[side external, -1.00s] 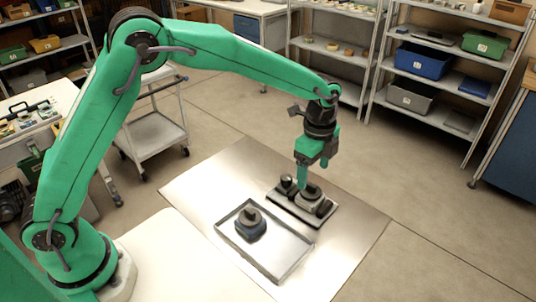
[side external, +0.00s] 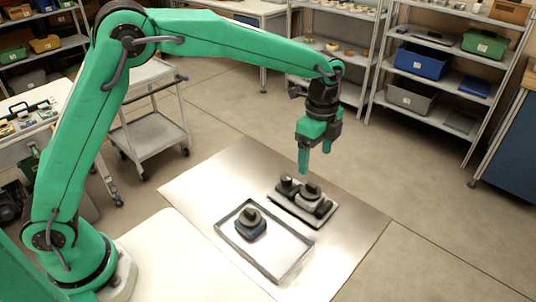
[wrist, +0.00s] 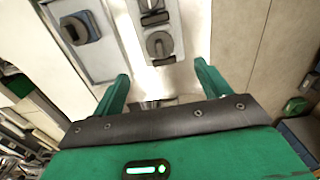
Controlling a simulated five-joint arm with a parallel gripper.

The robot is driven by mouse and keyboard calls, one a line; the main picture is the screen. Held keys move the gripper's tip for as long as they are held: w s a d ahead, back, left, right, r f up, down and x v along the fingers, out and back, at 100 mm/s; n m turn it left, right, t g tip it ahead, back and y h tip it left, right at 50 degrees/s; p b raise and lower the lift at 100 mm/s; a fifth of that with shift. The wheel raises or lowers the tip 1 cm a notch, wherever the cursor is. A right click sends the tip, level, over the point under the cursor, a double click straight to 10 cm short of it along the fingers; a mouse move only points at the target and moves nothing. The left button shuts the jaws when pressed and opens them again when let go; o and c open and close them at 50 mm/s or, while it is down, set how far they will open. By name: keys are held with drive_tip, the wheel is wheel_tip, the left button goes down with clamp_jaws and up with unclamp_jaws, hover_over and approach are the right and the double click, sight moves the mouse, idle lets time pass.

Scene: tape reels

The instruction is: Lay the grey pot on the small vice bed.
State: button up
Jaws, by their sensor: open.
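The grey pot (side external: 313,197), with a dark knob on top, sits on the small vice bed (side external: 298,212), a low dark-edged base on the metal sheet. In the wrist view the pot (wrist: 159,46) shows on the bed (wrist: 178,22) near the top middle. It looks upright and level. My gripper (side external: 315,159) is above the pot, clear of it, with its two green fingers apart and nothing between them. The fingers also show spread and empty in the wrist view (wrist: 161,76).
A shallow metal tray (side external: 285,270) lies left of the bed and holds a dark blue pot (side external: 250,230) with a grey top. A dark rounded part (side external: 287,185) stands at the bed's left end. Bare sheet lies to the right.

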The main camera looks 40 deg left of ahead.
drive_tip(key=s+a+r+n+t, duration=0.3)
drive_tip(key=s+a+r+n, duration=0.6)
drive_tip(key=s+a+r, duration=0.3)
drive_tip(key=s+a+f+n+t, duration=0.1)
drive_tip(key=s+a+n, duration=0.2)
drive_tip(key=s, duration=0.4)
drive_tip(key=s+a+f+n+t, duration=0.1)
drive_tip(key=s+a+n, duration=0.3)
drive_tip(key=s, duration=0.4)
drive_tip(key=shift+n+t, duration=0.3)
drive_tip(key=shift+n, duration=0.5)
